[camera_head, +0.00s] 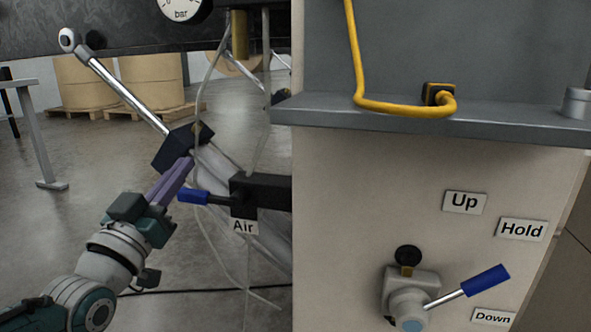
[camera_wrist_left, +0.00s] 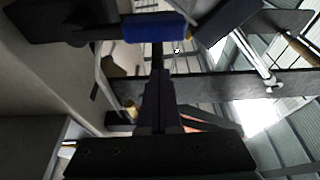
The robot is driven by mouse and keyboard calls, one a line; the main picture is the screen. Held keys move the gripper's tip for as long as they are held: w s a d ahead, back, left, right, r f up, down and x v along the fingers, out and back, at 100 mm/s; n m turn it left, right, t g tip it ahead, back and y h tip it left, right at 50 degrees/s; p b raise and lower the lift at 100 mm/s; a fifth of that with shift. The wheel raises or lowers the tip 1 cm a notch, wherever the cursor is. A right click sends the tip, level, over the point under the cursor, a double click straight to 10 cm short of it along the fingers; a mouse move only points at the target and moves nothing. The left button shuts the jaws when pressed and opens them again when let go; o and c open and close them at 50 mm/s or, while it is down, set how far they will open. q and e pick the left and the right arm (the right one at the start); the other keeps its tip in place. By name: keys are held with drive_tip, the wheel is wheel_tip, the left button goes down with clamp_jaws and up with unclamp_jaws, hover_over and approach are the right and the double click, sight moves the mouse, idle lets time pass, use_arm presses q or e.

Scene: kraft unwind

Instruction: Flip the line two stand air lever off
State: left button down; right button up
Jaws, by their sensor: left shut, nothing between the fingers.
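The air lever has a blue handle (camera_head: 193,196) on a dark stem, beside a black block (camera_head: 262,193) with an "Air" label (camera_head: 244,227) under it. The handle points left, roughly level, in the head view. My left gripper (camera_head: 186,166) is shut and empty, its purple fingers pointing up and right, close above the handle's left end. I cannot tell whether they touch. In the left wrist view the blue handle (camera_wrist_left: 155,27) lies across, beyond the tips of my shut fingers (camera_wrist_left: 158,75). My right gripper is not in view.
A second blue-handled lever (camera_head: 486,281) sits on the cream cabinet, near the "Up", "Hold" and "Down" labels. Clear film or hose hangs behind. Kraft rolls (camera_head: 85,82) stand on pallets at the back.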

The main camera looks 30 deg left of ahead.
use_arm(q)
drive_tip(key=v, duration=1)
drive_tip(key=shift+s, duration=0.15)
drive_tip(key=shift+r+p, duration=0.15)
drive_tip(key=shift+p, duration=0.2)
